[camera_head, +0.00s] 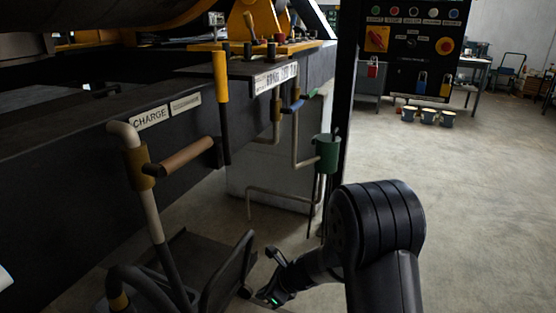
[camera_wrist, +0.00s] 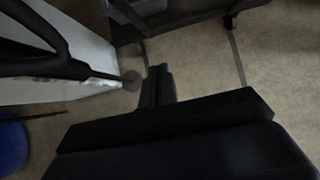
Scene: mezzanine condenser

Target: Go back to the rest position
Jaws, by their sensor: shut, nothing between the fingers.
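My gripper (camera_wrist: 159,75) shows in the wrist view as dark fingers closed together with nothing between them, over a grey-brown floor. In the head view my arm bends down at the lower middle and right. The gripper end, with a small green light, is low beside a black curved frame (camera_head: 232,272), and its fingertips are hard to make out there. I cannot tell how far apart they are. The floor lies below my gripper.
A dark machine beam (camera_head: 70,165) with a "CHARGE" label, a pipe with a brown lever (camera_head: 185,158), a yellow-handled lever (camera_head: 220,80) and a green valve part (camera_head: 327,153) stand left. A control panel (camera_head: 410,45) stands behind. Open floor (camera_head: 480,200) lies right.

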